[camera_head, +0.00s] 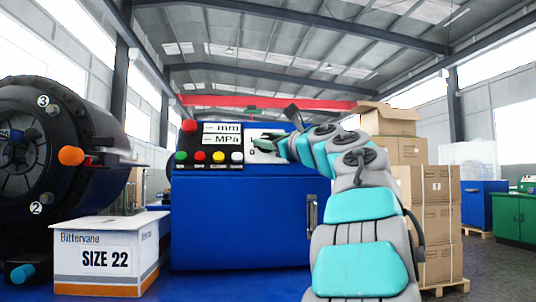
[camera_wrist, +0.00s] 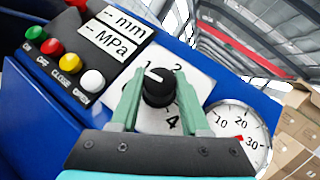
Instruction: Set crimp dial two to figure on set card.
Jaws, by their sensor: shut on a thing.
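A black round dial knob (camera_wrist: 158,88) sits on a white plate (camera_wrist: 196,79) on the blue cabinet. The figures 1, 2 and 4 show around it; other marks are hidden by my fingers. Its white pointer line points up and left, near the 1. My gripper (camera_wrist: 160,84) has its two green fingers on either side of the knob and is shut on it. In the head view my gripper (camera_head: 266,146) reaches the cabinet's panel and covers most of the dial. I cannot make out a set card.
A black panel (camera_head: 209,145) with mm and MPa displays and coloured buttons lies left of the dial. A gauge (camera_wrist: 238,130) is to its right. A box marked SIZE 22 (camera_head: 105,262) and a large black crimper head (camera_head: 60,165) stand left. Cartons (camera_head: 430,225) stand right.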

